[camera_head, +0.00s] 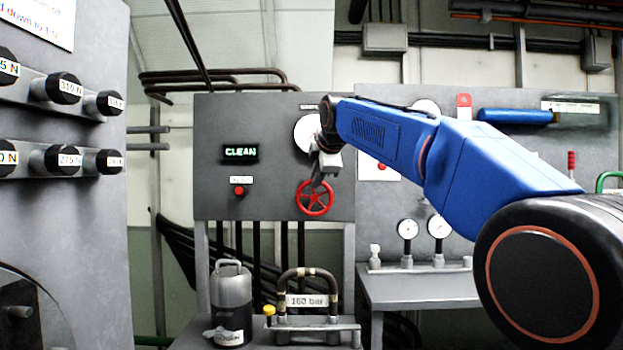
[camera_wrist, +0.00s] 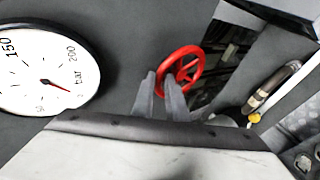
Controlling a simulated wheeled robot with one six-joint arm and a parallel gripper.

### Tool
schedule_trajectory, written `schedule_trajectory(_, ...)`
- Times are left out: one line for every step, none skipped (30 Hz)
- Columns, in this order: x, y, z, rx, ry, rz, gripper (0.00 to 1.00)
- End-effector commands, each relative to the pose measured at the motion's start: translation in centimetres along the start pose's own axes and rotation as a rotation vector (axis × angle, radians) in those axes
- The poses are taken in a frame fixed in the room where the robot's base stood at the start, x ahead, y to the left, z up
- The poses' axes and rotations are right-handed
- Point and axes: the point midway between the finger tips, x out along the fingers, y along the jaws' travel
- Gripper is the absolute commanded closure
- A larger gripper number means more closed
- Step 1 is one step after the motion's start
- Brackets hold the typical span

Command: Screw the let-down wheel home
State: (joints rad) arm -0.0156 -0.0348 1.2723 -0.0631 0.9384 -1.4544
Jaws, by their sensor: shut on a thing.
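The let-down wheel is a red spoked handwheel (camera_head: 314,198) low on the right part of the grey panel. My gripper (camera_head: 318,184) reaches down to it from above, with its fingers at the wheel's upper rim. In the wrist view the red wheel (camera_wrist: 193,67) lies just beyond the fingertips of my gripper (camera_wrist: 161,78), and the fingers partly cover its near side. The fingers are close together on the rim. How far the wheel is screwed in cannot be told.
A round bar gauge (camera_wrist: 48,70) sits above the wheel. A lit CLEAN display (camera_head: 240,152) and a red button (camera_head: 239,191) are to its left. Below stand a grey canister (camera_head: 231,300) and a hose loop labelled 160 bar (camera_head: 308,272). A grey bench (camera_head: 420,288) with small gauges is to the right.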

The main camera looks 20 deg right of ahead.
Motion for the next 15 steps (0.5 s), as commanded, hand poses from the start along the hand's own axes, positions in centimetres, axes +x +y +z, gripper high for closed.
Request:
schedule_trajectory(-0.04,0.22,0.4,0.022,0.011,0.015,1.0)
schedule_trajectory(-0.07,0.21,0.53,0.033,0.019,0.018,1.0)
schedule_trajectory(-0.11,0.22,0.63,0.048,0.029,0.024,1.0)
schedule_trajectory(-0.13,0.22,0.69,0.058,0.036,0.027,1.0)
schedule_trajectory(-0.14,0.2,0.72,0.067,0.043,0.03,1.0)
schedule_trajectory(-0.12,0.15,0.8,0.077,0.05,0.032,1.0)
schedule_trajectory(-0.11,0.13,0.84,0.084,0.056,0.034,1.0)
schedule_trajectory(-0.1,0.11,0.9,0.09,0.06,0.036,1.0)
schedule_trajectory(-0.1,0.12,0.96,0.097,0.064,0.039,1.0)
schedule_trajectory(-0.1,0.12,0.98,0.102,0.068,0.04,1.0)
schedule_trajectory(-0.11,0.12,1.0,0.105,0.071,0.042,1.0)
schedule_trajectory(-0.1,0.13,1.02,0.109,0.073,0.043,1.0)
schedule_trajectory(-0.1,0.13,1.04,0.111,0.075,0.044,1.0)
schedule_trajectory(-0.1,0.13,1.04,0.112,0.076,0.044,1.0)
schedule_trajectory(-0.1,0.13,1.05,0.114,0.077,0.045,1.0)
